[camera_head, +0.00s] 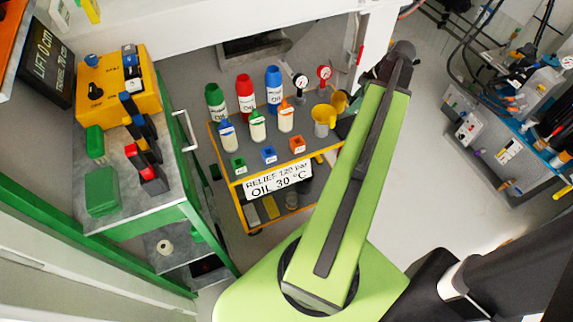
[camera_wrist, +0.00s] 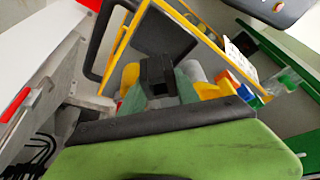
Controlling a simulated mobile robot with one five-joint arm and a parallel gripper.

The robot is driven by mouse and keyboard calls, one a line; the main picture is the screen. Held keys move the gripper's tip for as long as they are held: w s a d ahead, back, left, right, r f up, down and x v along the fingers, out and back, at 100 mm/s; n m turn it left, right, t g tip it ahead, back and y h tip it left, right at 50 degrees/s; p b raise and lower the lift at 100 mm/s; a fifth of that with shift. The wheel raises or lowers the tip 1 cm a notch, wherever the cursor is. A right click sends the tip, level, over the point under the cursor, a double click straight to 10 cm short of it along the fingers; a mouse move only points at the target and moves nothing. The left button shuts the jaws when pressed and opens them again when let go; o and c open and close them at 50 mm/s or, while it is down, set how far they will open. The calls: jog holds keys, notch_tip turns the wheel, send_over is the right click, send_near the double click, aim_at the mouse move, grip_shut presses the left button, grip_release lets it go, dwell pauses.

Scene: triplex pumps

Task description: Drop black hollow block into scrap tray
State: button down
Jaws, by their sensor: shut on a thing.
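In the wrist view, a black hollow block (camera_wrist: 157,70) sits between the two grey-green fingers of my gripper (camera_wrist: 160,88). The fingers are shut on it, and its dark opening faces the camera. In the head view, my green arm reaches up and right past the cart, and its dark end is near the white frame. I cannot tell for certain which container is the scrap tray. Small grey and yellow bins (camera_head: 251,214) sit on the cart's lower shelf, partly in shadow.
A yellow-framed cart (camera_head: 233,172) holds bottles, gauges, a yellow funnel (camera_head: 322,117) and small coloured blocks. A green-framed bench (camera_head: 180,212) with a yellow device (camera_head: 100,85) stands left. A blue-edged bench (camera_head: 500,150) stands right. Open floor (camera_head: 420,190) lies between.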

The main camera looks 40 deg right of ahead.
notch_tip(320, 180, down, 3)
jog(key=shift+b, duration=0.95)
jog(key=shift+r, duration=0.1)
jog(key=c, duration=0.8)
grip_release()
jog(key=p+v, duration=1.6)
jog(key=v, duration=0.1)
jog(key=shift+r, duration=0.25)
